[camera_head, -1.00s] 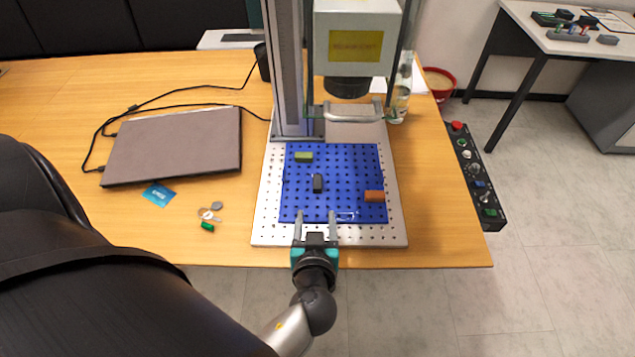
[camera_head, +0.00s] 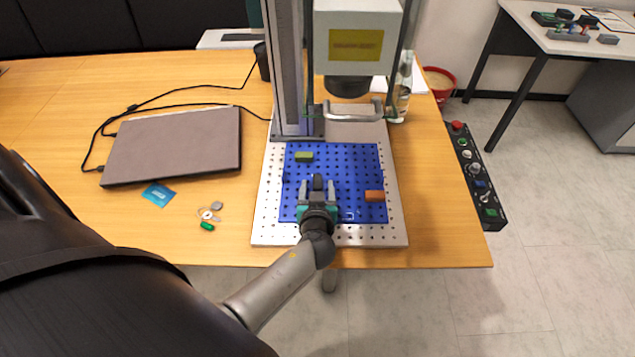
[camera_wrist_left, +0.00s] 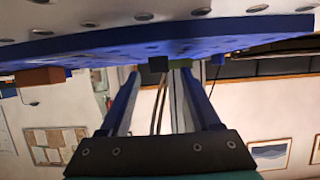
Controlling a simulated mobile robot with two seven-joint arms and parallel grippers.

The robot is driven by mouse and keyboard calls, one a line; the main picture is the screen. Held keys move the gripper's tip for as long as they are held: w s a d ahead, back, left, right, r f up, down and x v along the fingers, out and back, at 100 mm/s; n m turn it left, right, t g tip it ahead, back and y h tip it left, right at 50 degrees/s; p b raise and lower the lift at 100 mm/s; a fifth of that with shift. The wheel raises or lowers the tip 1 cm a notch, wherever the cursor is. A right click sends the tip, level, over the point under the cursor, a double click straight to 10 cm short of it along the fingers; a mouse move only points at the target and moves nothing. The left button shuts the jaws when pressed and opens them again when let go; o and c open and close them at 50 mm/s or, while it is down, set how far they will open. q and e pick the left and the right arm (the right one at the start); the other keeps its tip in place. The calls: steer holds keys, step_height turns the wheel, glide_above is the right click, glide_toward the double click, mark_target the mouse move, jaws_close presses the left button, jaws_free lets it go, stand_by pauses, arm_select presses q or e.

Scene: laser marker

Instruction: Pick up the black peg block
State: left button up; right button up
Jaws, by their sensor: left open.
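The black peg block (camera_head: 318,182) stands on the blue pegboard (camera_head: 350,160) near its middle. My left gripper (camera_head: 318,189) is open, with one finger on either side of the block's near end. In the left wrist view the block (camera_wrist_left: 158,64) shows small and dark between the tips of the open left gripper (camera_wrist_left: 160,75). The view does not show the fingers touching it. My right gripper is not in view.
A green block (camera_head: 304,157) and an orange block (camera_head: 374,196) sit on the pegboard. The laser head (camera_head: 357,45) and its column (camera_head: 290,70) stand behind. A laptop (camera_head: 175,145) and keys (camera_head: 209,214) lie to the left.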

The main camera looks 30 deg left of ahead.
arm_select(q)
steer(key=shift+x, duration=0.95)
jaws_close()
